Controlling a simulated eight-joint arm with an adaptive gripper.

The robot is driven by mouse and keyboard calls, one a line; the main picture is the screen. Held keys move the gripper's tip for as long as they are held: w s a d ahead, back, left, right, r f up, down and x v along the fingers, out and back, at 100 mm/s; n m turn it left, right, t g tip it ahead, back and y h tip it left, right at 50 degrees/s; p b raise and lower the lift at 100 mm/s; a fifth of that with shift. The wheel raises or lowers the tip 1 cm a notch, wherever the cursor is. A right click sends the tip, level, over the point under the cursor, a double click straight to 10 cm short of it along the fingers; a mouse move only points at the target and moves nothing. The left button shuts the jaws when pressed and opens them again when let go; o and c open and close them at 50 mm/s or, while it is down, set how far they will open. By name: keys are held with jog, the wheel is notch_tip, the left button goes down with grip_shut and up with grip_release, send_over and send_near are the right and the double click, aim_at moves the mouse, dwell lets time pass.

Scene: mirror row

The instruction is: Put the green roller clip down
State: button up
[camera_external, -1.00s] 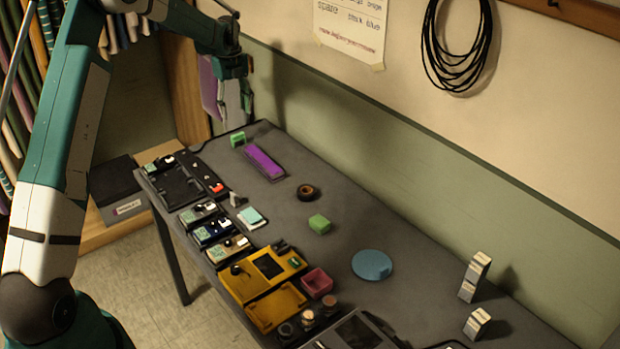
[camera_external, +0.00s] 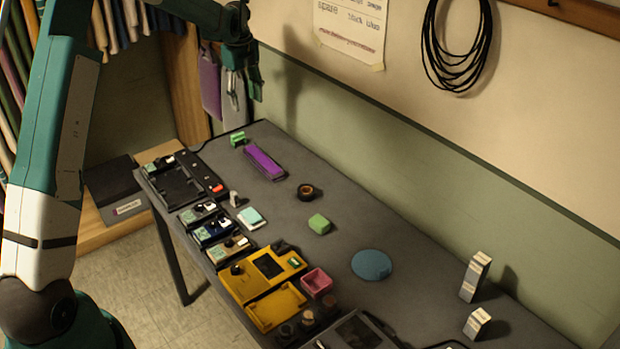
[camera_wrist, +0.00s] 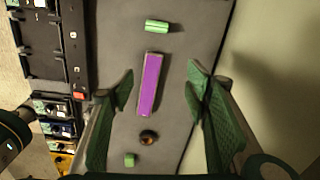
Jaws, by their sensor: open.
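The green roller clip (camera_external: 238,139) rests on the grey table near its far end, beside the purple strip (camera_external: 265,162). In the wrist view the clip (camera_wrist: 157,26) lies at the top, beyond the end of the purple strip (camera_wrist: 151,84). My gripper (camera_external: 246,98) is open and empty, raised above the far end of the table. In the wrist view its two green-padded fingers (camera_wrist: 160,80) are spread wide, with the purple strip showing between them and nothing held. The clip is apart from the fingers.
A green block (camera_external: 319,224), a dark tape roll (camera_external: 306,192) and a blue disc (camera_external: 372,265) lie along the table's middle. Black and yellow devices (camera_external: 270,265) line the left edge. The wall runs along the right side. Two pale boxes (camera_external: 475,277) stand near the front right.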

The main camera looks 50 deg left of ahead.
jog(key=s+d+r+n+t, duration=0.1)
jog(key=s+d+r+n, duration=0.25)
jog(key=d+r, duration=0.55)
jog(key=s+d+r+n+t, duration=0.15)
jog(key=s+d+r, duration=0.3)
jog(key=d, duration=0.95)
jog(key=s+d+r+n+t, duration=0.1)
jog(key=s+d+r+n, duration=0.2)
jog(key=d+r, duration=0.6)
jog(key=s+d+f+n+t, duration=0.1)
jog(key=s+d+n, duration=0.3)
jog(key=s+d, duration=0.8)
jog(key=s+d+f+n+t, duration=0.2)
jog(key=s+d+f+n, duration=0.2)
jog(key=s+d, duration=0.9)
jog(key=shift+f, duration=0.3)
